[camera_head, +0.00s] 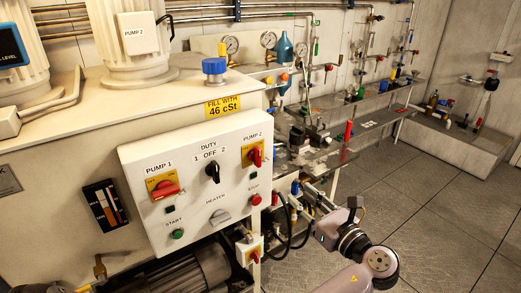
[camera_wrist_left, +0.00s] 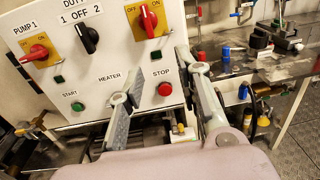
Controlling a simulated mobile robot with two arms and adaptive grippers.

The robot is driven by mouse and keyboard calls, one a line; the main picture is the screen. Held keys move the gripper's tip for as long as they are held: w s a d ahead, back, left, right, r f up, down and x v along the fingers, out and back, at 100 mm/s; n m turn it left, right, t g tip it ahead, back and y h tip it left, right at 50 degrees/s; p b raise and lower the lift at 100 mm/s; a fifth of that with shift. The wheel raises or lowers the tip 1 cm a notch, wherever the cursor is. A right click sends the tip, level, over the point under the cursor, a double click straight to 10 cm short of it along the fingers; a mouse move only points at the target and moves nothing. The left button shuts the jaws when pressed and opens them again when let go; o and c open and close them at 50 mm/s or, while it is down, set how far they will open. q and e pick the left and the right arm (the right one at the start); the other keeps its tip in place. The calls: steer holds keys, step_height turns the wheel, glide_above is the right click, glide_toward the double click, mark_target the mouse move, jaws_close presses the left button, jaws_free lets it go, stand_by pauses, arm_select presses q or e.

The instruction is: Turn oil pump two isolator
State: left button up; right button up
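The oil pump two isolator is a red rotary handle (camera_head: 256,156) on a yellow plate, at the upper right of a white control panel (camera_head: 135,165) under the label PUMP 2. In the left wrist view the handle (camera_wrist_left: 148,20) shows at the top, nearly upright, beyond the fingertips. My left gripper (camera_head: 297,201) is to the right of the panel in the head view. In the left wrist view its two fingers (camera_wrist_left: 160,64) are apart, with nothing between them, pointing toward the panel. The gripper is apart from the handle. My right gripper is in neither view.
Black hoses (camera_head: 291,226) hang right of the panel. Floor at right is clear.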

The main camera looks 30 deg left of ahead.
arm_select(q)
step_height(320, 180, up, 2)
steer(key=s+r, duration=0.1)
steer(key=p, duration=0.4)
glide_toward(260, 157)
steer(key=shift+g+y, duration=0.3)
steer(key=x, duration=0.8)
steer(key=shift+w+a, duration=0.1)
steer(key=shift+w, duration=0.2)
steer(key=shift+w+a+f+n, duration=0.2)
steer(key=shift+a+n, duration=0.1)
steer(key=shift+a, duration=0.25)
steer(key=shift+c, duration=0.3)
jaws_close()
